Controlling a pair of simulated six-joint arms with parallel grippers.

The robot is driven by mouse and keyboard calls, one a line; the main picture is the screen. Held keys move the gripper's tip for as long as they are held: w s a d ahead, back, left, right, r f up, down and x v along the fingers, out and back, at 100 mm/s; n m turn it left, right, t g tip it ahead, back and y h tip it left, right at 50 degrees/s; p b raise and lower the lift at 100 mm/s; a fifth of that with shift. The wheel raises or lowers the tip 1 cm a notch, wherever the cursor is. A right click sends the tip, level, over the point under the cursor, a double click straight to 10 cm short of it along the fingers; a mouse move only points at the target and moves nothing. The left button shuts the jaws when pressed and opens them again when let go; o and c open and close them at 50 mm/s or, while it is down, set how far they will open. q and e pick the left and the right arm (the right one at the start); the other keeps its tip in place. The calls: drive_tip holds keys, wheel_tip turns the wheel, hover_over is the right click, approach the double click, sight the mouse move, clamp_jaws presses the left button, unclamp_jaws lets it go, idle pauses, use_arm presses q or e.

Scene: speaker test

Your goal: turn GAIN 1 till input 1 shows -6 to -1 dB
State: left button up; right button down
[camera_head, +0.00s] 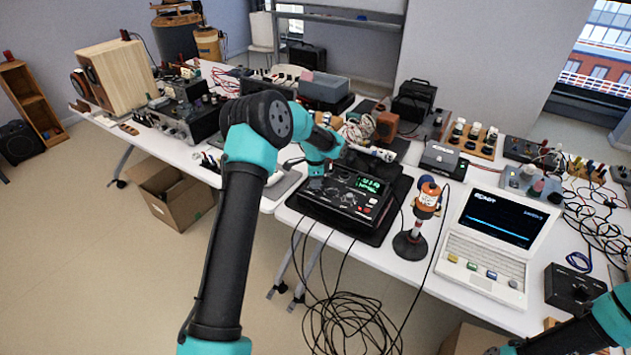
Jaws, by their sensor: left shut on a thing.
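A black audio unit (345,200) with knobs on its top lies on a dark mat at the front of the white table. Its small green display (372,185) is lit, but the reading is too small to make out. My left gripper (315,186) points down onto the unit's left rear part and is shut on a knob there. The fingers hide that knob, and the GAIN 1 label cannot be read. My right arm shows at the lower right corner; its gripper is out of view.
An orange-and-white bottle-like item on a round black stand (410,244) is right of the unit. A white laptop (490,245) with a lit screen stands further right. Black cables (350,322) hang at the table's front. Crowded gear fills the table behind.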

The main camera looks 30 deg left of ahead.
use_arm(q)
drive_tip(key=m, duration=0.4)
drive_tip(key=shift+m, duration=2.3)
drive_tip(key=o, duration=0.9)
wheel_tip(320, 180, up, 18)
drive_tip(key=shift+f, duration=0.25)
drive_tip(key=shift+f, duration=0.1)
